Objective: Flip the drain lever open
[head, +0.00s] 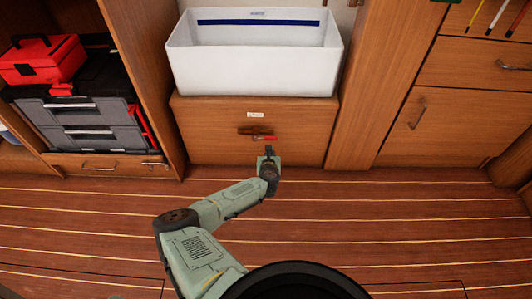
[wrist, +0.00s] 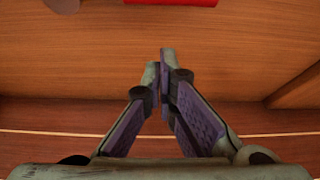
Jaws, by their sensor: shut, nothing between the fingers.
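The drain lever (head: 266,138) is a small red handle on the front of the wooden cabinet below the white tub. It lies roughly level, just under a brown metal valve body (head: 256,130). In the wrist view the red lever (wrist: 185,2) is cut off at the top edge. My gripper (head: 268,149) is just below the lever in the head view, in front of the cabinet. In the wrist view its two fingers (wrist: 160,62) meet at the tips with nothing between them. The tips appear apart from the lever.
The white tub (head: 255,75) with a blue stripe stands on the cabinet (head: 210,135), above a small white label (head: 255,115). Toolboxes (head: 45,62) fill the left shelf. Closed cupboard doors (head: 420,110) are at right. The striped plank floor (head: 400,215) is clear.

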